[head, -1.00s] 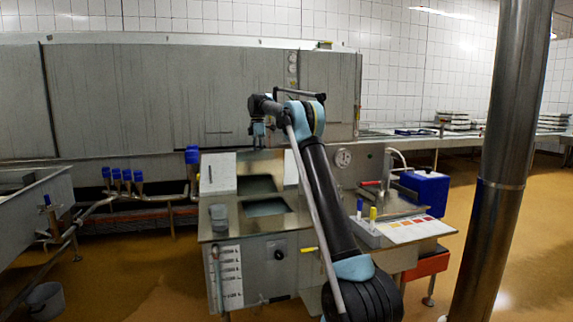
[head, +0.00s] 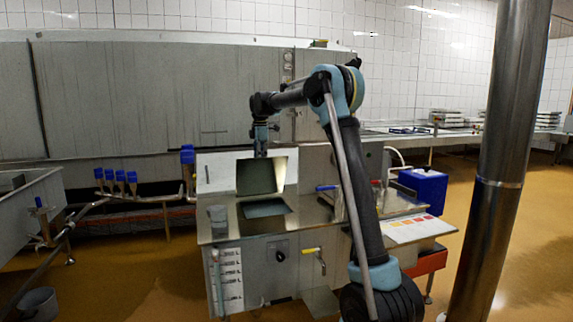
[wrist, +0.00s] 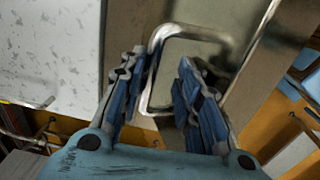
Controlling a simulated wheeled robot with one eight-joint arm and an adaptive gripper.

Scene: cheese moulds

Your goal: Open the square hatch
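The square hatch lid (head: 257,176) stands raised and tilted at the back of a dark square opening (head: 265,208) in the steel worktop. My gripper (head: 261,151) points down at the lid's upper edge in the head view. In the wrist view my gripper (wrist: 160,95) has its two blue fingers spread apart. A rounded metal loop (wrist: 158,45), apparently a handle, lies between and beyond the fingertips. I cannot tell whether the fingers touch it.
A blue box (head: 424,186) and a colour chart (head: 415,229) are to the right. A steel pillar (head: 497,170) stands at the right. A white panel (head: 218,174) is behind the lid.

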